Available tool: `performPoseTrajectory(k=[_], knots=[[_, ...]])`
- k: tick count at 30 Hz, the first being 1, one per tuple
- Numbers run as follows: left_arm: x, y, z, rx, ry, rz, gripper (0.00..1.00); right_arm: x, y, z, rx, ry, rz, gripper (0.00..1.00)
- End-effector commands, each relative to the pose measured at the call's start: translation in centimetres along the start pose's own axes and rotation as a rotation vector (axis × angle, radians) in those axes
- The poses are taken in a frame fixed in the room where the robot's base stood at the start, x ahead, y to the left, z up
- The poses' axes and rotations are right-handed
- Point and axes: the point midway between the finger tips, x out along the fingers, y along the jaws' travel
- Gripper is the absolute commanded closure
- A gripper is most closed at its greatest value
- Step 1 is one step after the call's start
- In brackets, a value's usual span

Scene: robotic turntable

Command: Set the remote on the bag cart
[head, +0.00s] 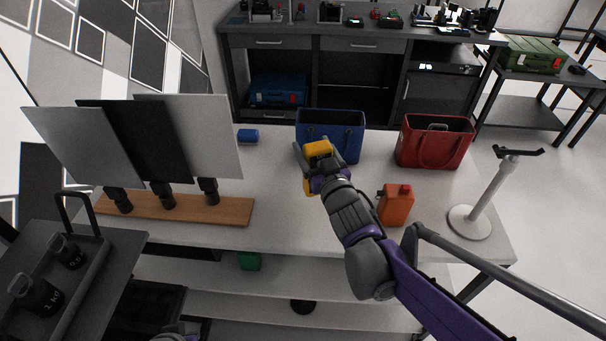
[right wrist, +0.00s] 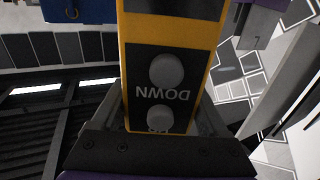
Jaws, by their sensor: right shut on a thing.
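The yellow remote (head: 317,149) is held by my right gripper (head: 313,170) above the white cart top, in front of the blue bag (head: 345,131). In the right wrist view the remote (right wrist: 170,32) fills the middle, with its dark panel, round grey buttons and the word DOWN upside down. My right gripper (right wrist: 158,125) is shut around it. The bag cart (head: 275,165) has a white top with the blue bag and a red bag (head: 431,148) at its back, and shelves below.
An orange canister (head: 396,206) and a grey stand (head: 470,220) are at the cart's right. Three panels on a wooden base (head: 230,210) stand at its left. A blue cylinder (head: 248,136) lies near the back edge. The white top between the panels and canister is clear.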

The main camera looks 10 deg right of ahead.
Motion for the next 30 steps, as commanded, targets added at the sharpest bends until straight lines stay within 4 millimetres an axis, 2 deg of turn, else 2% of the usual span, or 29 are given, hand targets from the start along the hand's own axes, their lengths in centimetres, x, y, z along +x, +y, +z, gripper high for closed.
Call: performPoseTrajectory(k=[1, 3, 8, 15, 28, 29, 30], knots=[[0.3, 0.0, 0.2, 0.0, -0.001, 0.0, 1.0, 0.1, 0.0, 1.1, 0.0, 0.0, 0.0, 0.87], [0.4, 0.0, 0.3, 0.0, -0.002, 0.0, 1.0, 0.1, 0.0, 2.1, 0.001, 0.0, 0.0, 0.87], [0.6, 0.0, 0.4, 0.0, -0.002, 0.0, 1.0, 0.1, 0.0, 3.5, 0.001, 0.0, 0.001, 0.87], [1.3, 0.0, 0.8, 0.0, -0.005, 0.0, 1.0, 0.1, 0.0, 6.9, 0.001, 0.0, 0.001, 0.87], [1.6, 0.0, 1.0, 0.0, -0.006, 0.0, 1.0, 0.0, 0.0, 7.5, 0.001, 0.0, 0.001, 0.87], [1.6, 0.0, 0.9, 0.0, -0.006, 0.0, 1.0, 0.0, 0.0, 7.5, 0.001, 0.0, 0.001, 0.19], [1.5, 0.0, 0.9, 0.0, -0.006, 0.0, 1.0, 0.1, 0.0, 7.4, 0.001, 0.0, 0.001, 0.12]])
